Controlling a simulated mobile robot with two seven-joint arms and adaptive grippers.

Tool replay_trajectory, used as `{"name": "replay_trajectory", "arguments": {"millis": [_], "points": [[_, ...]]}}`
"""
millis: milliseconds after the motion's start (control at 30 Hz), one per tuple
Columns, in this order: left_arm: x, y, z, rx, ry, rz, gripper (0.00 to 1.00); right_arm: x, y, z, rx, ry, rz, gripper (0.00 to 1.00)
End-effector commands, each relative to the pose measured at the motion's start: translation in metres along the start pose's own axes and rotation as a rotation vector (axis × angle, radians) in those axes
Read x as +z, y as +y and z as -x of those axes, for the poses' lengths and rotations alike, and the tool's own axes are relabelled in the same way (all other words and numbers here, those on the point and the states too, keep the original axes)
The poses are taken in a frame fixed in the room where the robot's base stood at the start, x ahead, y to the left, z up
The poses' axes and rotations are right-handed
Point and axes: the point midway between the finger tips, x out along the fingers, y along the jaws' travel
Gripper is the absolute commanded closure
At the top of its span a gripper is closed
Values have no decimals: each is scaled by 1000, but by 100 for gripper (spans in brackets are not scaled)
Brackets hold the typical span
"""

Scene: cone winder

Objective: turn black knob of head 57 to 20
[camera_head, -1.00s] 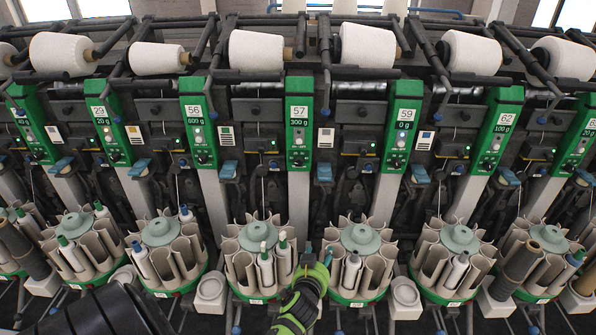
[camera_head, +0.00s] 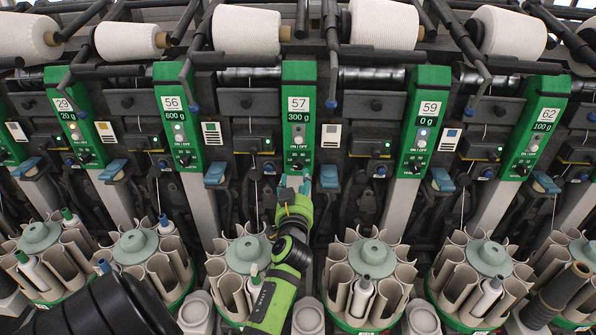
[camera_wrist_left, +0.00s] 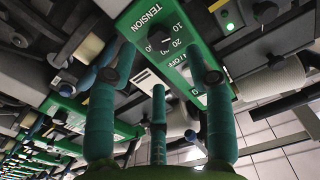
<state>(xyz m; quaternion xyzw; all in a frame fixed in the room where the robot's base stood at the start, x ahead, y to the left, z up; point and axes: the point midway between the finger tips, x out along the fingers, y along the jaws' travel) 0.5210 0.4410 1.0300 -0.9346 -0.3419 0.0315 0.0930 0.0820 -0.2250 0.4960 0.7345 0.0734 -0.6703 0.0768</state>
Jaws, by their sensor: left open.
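The head 57 panel (camera_head: 299,112) is green, with a display reading 300 g, in the middle of the head view. Its black knob (camera_head: 297,165) is low on the panel, just above my left gripper (camera_head: 293,184). In the left wrist view the black knob (camera_wrist_left: 160,38) sits beside the word TENSION, with scale numbers including 10 and 20. My left gripper's teal fingers (camera_wrist_left: 160,60) are open and spread to either side of the knob's line, with nothing between them. I cannot tell whether they touch the panel, or exactly where the knob's mark points. My right gripper is not in view.
Green panels of head 56 (camera_head: 179,118) and head 59 (camera_head: 424,118) flank head 57. Blue levers (camera_head: 329,176) and black rods project nearby. White yarn cones (camera_head: 246,29) lie above; round bobbin magazines (camera_head: 372,258) stand below, close to my left arm.

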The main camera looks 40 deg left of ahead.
Motion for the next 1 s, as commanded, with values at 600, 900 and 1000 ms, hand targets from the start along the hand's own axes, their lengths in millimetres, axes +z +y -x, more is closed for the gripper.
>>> {"name": "replay_trajectory", "arguments": {"millis": [600, 900, 1000], "points": [[0, 0, -50, 1, 0, 1, 48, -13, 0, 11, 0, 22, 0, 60], [0, 0, -49, 1, -2, 0, 100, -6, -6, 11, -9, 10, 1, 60], [1, 0, -49, 1, -3, 0, 100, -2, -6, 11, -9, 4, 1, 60]]}}
